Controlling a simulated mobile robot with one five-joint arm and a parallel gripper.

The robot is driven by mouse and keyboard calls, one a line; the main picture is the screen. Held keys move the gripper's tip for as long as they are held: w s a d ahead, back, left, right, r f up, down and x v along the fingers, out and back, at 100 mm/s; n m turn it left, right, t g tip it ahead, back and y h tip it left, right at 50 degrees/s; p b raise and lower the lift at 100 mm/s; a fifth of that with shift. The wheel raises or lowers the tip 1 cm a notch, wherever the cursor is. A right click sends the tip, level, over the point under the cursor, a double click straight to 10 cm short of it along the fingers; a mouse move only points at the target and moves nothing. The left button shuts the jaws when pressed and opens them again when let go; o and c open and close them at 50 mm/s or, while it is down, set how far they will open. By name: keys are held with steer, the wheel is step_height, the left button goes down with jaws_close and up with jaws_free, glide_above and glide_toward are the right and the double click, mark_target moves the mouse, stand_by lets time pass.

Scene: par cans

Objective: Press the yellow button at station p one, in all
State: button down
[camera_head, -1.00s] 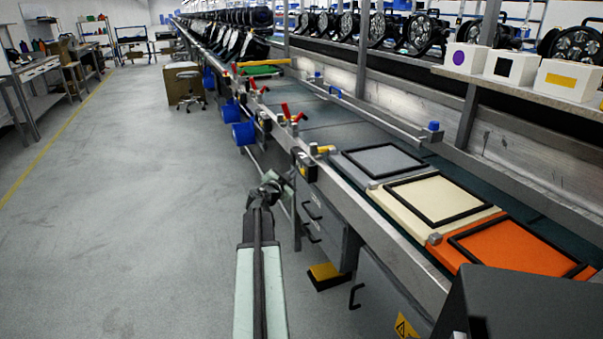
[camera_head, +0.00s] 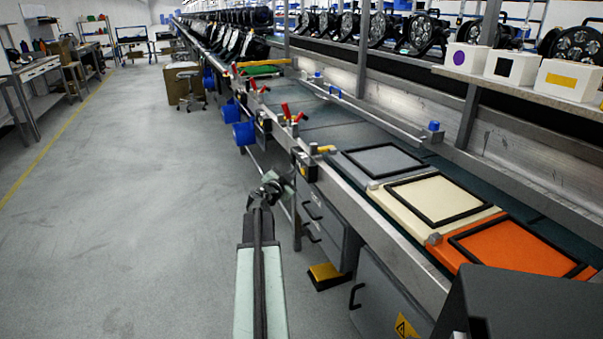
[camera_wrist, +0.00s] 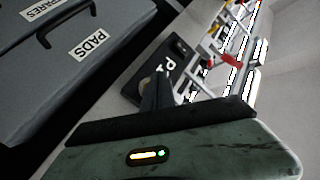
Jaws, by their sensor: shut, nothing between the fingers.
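My gripper (camera_head: 272,183) is shut and empty at the left side of the bench, close to a dark box on the bench's front rail. The dark box (camera_head: 307,165) has a small yellow patch (camera_head: 303,171) on its face; I cannot tell if that is the button. In the wrist view my gripper's fingers (camera_wrist: 160,78) point at a black box (camera_wrist: 131,90) with a white "P" on it; the rest of the label is hidden. A pale round part (camera_wrist: 146,84) on that box is partly behind the fingers. I cannot tell if they touch.
Grey drawers (camera_wrist: 60,70) marked "SPARES" and "PADS" sit under the rail. A yellow-topped pedal (camera_head: 326,272) is on the floor below. Grey, cream and orange pads (camera_head: 440,197) lie on the bench. Red-handled clamps (camera_head: 290,112) stand farther along.

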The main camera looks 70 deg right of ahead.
stand_by(0.5)
steer(key=shift+s+d, duration=0.25)
steer(key=shift+s, duration=0.15)
steer(key=shift+s+d, duration=0.25)
steer(key=shift+s, duration=0.05)
stand_by(0.8)
steer(key=shift+w+a, duration=0.5)
steer(key=shift+w, duration=0.15)
steer(key=w+a, duration=0.3)
steer(key=shift+w+a, duration=0.1)
steer(key=shift+w, duration=0.3)
stand_by(0.7)
